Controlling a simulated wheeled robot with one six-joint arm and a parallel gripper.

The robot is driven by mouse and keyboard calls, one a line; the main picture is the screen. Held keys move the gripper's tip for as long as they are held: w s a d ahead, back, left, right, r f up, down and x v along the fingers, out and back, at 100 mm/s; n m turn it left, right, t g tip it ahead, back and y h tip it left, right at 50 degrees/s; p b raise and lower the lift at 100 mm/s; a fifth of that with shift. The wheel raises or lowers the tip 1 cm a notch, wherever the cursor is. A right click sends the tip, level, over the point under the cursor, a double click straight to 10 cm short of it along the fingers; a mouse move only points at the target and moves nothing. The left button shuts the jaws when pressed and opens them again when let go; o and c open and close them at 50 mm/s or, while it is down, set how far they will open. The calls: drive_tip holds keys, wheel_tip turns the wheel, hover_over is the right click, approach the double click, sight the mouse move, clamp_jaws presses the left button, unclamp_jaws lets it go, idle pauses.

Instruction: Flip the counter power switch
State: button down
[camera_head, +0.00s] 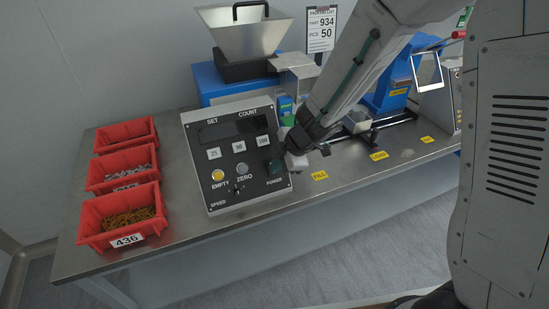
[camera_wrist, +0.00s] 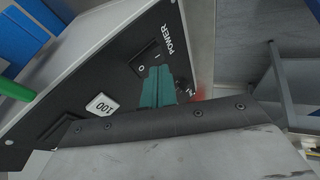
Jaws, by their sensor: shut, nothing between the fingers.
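The counter's grey control box (camera_head: 207,193) stands on the bench with a black sloped panel and a dark, blank display (camera_head: 233,129). Its power switch (camera_wrist: 147,58) is a black rocker marked O and I, beside the word POWER in the wrist view. My gripper (camera_head: 276,166) is at the panel's lower right, above the POWER label, and covers the switch in the head view. In the wrist view its teal fingers (camera_wrist: 157,86) are shut together and empty, with their tips at the switch's edge. I cannot tell whether they touch it.
Red bins (camera_head: 122,211) with small parts stand left of the box. A metal hopper (camera_head: 246,38) is behind it. The 100 button (camera_wrist: 102,104) is near my fingers. Yellow labels (camera_head: 320,175) mark the bench on the right, where a blue machine (camera_head: 391,95) stands.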

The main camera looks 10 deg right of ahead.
drive_tip(key=a+v, duration=0.1)
drive_tip(key=v, duration=1.2)
drive_tip(key=shift+r, duration=0.25)
drive_tip(key=shift+w+a, duration=0.1)
